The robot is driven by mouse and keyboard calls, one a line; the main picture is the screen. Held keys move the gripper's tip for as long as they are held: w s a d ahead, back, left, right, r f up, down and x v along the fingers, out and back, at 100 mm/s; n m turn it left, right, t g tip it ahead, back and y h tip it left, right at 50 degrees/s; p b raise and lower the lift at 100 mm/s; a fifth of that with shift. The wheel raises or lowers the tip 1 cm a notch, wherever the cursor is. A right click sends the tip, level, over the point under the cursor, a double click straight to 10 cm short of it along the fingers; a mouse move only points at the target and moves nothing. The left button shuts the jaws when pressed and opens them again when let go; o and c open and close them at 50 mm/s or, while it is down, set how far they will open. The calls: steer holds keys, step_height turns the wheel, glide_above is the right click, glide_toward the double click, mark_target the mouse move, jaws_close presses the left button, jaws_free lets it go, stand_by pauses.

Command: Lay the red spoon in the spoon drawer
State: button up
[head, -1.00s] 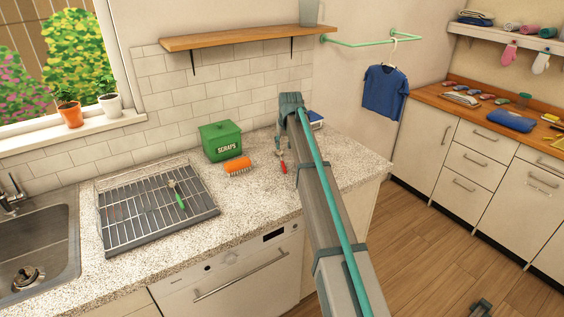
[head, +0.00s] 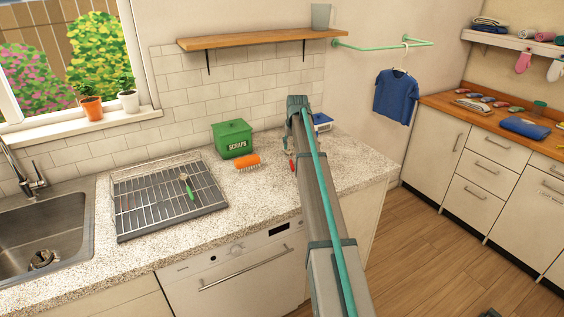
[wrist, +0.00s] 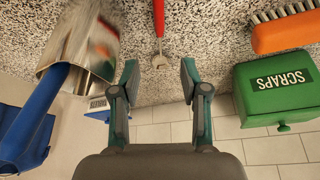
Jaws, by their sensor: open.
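The red spoon lies on the speckled counter. In the wrist view its red handle (wrist: 159,18) runs up out of the top edge and its metal bowl (wrist: 159,61) points toward my gripper. In the head view only a bit of red (head: 291,165) shows beside my arm. My gripper (wrist: 159,80) is open and empty, its fingers to either side of the spoon's line, with the bowl just beyond the fingertips. Drawers (head: 491,147) show shut in the right-hand cabinet; I cannot tell which drawer is the spoon drawer.
A green scraps box (head: 233,138) and an orange brush (head: 246,162) stand left of the spoon in the head view. In the wrist view a metal container (wrist: 82,45) with a blue handle is close to the left finger. A rack (head: 150,205) holds a green-handled utensil.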

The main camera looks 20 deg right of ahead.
mark_target(291, 159)
steer(key=p+x, duration=0.1)
steer(key=x, duration=0.3)
steer(key=shift+p+x, duration=1.1)
steer(key=shift+x, duration=1.65)
steer(key=shift+r, duration=0.1)
jaws_close()
